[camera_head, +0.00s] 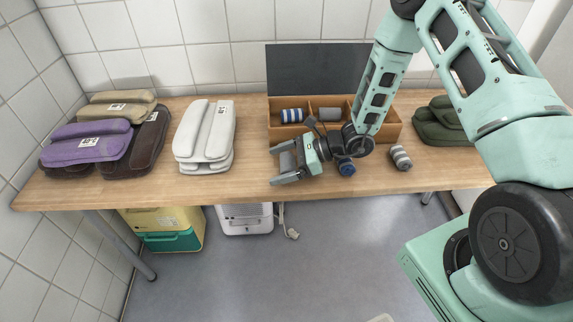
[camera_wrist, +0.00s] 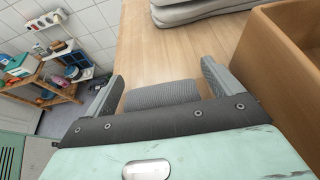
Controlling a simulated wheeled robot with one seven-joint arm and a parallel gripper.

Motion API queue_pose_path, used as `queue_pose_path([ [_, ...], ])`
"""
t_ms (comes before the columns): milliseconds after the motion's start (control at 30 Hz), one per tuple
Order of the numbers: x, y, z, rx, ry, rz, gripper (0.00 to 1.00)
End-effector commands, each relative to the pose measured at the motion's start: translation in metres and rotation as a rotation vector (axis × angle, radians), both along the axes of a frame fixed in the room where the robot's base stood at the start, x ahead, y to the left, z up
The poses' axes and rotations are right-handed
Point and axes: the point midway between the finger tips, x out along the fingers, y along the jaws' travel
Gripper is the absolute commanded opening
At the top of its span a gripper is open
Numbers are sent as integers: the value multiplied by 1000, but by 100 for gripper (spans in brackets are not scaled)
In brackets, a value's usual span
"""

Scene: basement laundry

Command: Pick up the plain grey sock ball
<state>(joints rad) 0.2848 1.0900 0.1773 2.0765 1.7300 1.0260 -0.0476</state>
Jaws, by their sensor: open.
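A plain grey ribbed sock ball (camera_wrist: 162,93) lies on the wooden table between the two fingers of my gripper (camera_wrist: 160,88) in the wrist view. Its near part is hidden by the gripper body. In the head view my gripper (camera_head: 281,163) is low over the front of the table, fingers pointing left. The grey sock ball (camera_head: 288,160) shows only partly between them there. The jaws are open, with small gaps seen beside the sock ball.
A wooden divided box (camera_head: 274,134) stands behind my gripper, holding a blue-white striped sock ball (camera_head: 292,115) and a dark greyish one (camera_head: 329,114). A grey-white striped sock ball (camera_head: 400,157) lies right. Folded white (camera_head: 205,140), purple (camera_head: 88,148) and green (camera_head: 438,123) fabrics lie on the table (camera_head: 160,193).

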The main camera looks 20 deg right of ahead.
Motion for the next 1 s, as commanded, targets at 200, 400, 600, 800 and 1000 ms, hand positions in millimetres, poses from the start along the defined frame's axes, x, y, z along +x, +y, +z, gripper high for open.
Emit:
queue_pose_path([
  [200, 3, 11, -5, 0, 1, 0, 91],
  [400, 3, 11, -5, 0, 1, 0, 80],
  [600, 3, 10, -5, 0, 1, 0, 42],
  [800, 3, 11, -4, 0, 1, -1, 42],
  [1000, 4, 10, 6, 0, -3, -1, 42],
])
